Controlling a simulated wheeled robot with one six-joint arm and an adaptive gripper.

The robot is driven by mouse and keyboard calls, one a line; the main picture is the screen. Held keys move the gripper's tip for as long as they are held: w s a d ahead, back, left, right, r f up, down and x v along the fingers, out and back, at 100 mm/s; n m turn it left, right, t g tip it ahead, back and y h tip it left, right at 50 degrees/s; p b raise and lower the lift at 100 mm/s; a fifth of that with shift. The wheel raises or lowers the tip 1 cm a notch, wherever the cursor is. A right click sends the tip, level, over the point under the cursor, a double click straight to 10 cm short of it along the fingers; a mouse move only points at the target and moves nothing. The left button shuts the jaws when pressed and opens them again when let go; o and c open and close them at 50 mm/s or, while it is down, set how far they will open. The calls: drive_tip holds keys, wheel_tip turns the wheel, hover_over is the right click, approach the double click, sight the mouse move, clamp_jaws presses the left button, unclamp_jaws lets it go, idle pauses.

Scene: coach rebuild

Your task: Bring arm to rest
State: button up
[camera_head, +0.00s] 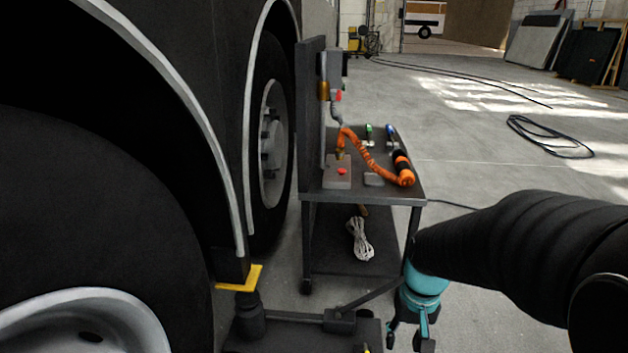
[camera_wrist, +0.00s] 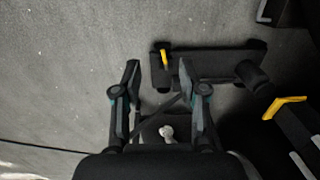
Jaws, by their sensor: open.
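My gripper (camera_head: 408,338) hangs low at the end of my black-sleeved arm, to the right of the cart (camera_head: 314,199), with its teal wrist above it. In the wrist view my gripper (camera_wrist: 165,92) has its two fingers spread apart, with nothing between them. Beyond the fingertips lies a dark floor-level unit (camera_wrist: 215,64) with a yellow lever. It also shows in the head view (camera_head: 290,328), low and left of my gripper.
The cart carries an orange coiled hose (camera_head: 368,155) and small tools; a white cord bundle (camera_head: 360,240) is on its lower shelf. A large vehicle wheel (camera_head: 268,140) stands left. A black cable (camera_head: 548,138) lies on open floor at right.

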drive_tip(key=s+a+r+t+p, duration=0.1)
drive_tip(key=s+r+t+p, duration=0.1)
drive_tip(key=s+r, duration=0.3)
drive_tip(key=s+a+r+n+t+p, duration=0.1)
drive_tip(key=s+r+t+p, duration=0.2)
drive_tip(key=r, duration=1.1)
drive_tip(key=s, duration=0.3)
drive_tip(key=shift+t+h, duration=0.3)
